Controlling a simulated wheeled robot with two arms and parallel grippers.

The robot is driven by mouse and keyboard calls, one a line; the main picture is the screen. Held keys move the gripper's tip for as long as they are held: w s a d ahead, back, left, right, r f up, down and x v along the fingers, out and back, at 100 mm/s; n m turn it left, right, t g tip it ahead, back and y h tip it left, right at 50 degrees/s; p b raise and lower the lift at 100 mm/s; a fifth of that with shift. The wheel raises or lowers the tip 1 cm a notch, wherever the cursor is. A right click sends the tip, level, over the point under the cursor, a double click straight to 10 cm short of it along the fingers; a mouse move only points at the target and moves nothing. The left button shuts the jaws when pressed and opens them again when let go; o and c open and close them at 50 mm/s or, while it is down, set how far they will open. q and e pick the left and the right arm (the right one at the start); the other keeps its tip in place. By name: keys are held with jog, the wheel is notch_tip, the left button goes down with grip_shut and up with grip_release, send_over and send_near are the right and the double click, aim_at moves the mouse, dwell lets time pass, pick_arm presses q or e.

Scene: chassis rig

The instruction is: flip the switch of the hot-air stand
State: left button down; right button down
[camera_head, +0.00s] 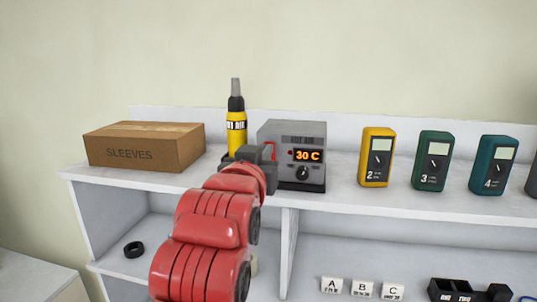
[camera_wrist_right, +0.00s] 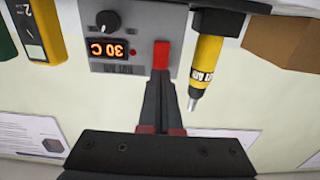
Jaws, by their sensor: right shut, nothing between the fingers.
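The hot-air stand is a grey box (camera_head: 292,134) on the upper shelf, with a lit orange "30 C" display, a black knob (camera_head: 303,173) and a red switch (camera_head: 272,151) on its front. The yellow hot-air tool (camera_head: 236,127) stands upright to its left. My right gripper (camera_head: 265,157) is at the left of the stand's front, partly covering the switch. In the wrist view, which is upside down, the shut, empty fingers (camera_wrist_right: 160,76) end at the red switch (camera_wrist_right: 162,56). I cannot tell whether they touch it. My left gripper is not in view.
A cardboard box marked SLEEVES (camera_head: 145,147) stands at the left. Yellow (camera_head: 377,157), green (camera_head: 433,161) and teal (camera_head: 493,165) meters stand at the right. The lower shelf has a black ring (camera_head: 134,249) and labelled cards (camera_head: 362,288). The shelf before the meters is clear.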

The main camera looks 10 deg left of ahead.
jog(key=shift+w+b, duration=0.4)
jog(key=shift+w, duration=0.5)
jog(key=shift+s, duration=0.1)
jog(key=s+p, duration=0.1)
jog(key=s, duration=0.7)
jog(key=shift+w, duration=0.1)
